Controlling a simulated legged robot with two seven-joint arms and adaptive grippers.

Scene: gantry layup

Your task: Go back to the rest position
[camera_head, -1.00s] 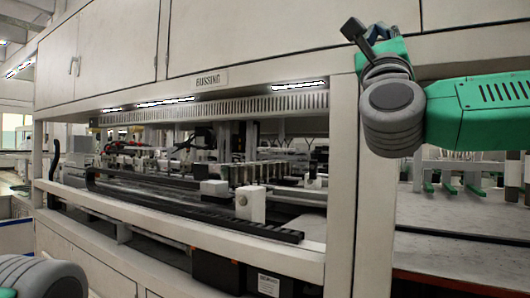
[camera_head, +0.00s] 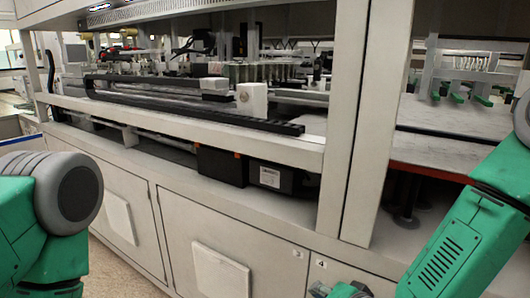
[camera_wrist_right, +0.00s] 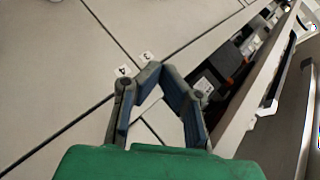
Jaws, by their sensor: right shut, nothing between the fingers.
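My right gripper (camera_wrist_right: 158,74) shows in the right wrist view with its dark fingers meeting at the tips. It is shut and holds nothing. In the head view the green right arm comes in at the lower right, and only a part of the right gripper (camera_head: 340,291) shows at the bottom edge, in front of the lower cabinet fronts. My left arm shows at the left edge as a green link with a grey round joint. The left gripper is out of view.
A light machine frame (camera_head: 345,120) with a post stands ahead. Behind its rail (camera_head: 220,124) lie a black cable chain (camera_head: 190,108) and a white block (camera_head: 252,98). Black boxes (camera_head: 268,175) sit on the lower shelf. Cabinet doors (camera_head: 215,235) are below. Floor shows at lower left.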

